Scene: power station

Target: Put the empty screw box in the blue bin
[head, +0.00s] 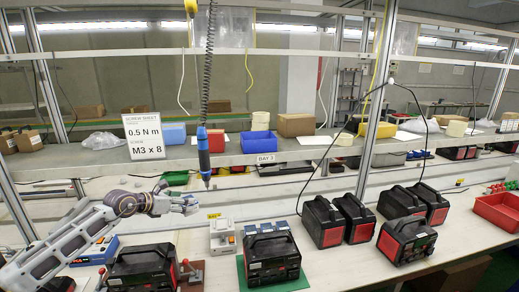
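My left gripper (190,204) reaches in from the left over the workbench, above and left of a small white machine (222,238). Its fingers are small in this view and I cannot tell whether they are apart or hold anything. An open blue bin (259,142) stands on the shelf above the bench, to the right of and higher in the picture than the gripper. A second blue container (172,133) stands further left on the shelf, behind the paper sign. I cannot single out the empty screw box for certain. My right gripper is not in view.
A blue screwdriver (204,152) hangs on a coiled cord between the gripper and the blue bin. A red bin (213,141) stands on the shelf (330,149). Several black-and-red power units, one a black unit (272,257) on a green mat, crowd the bench. A red tray (499,210) is far right.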

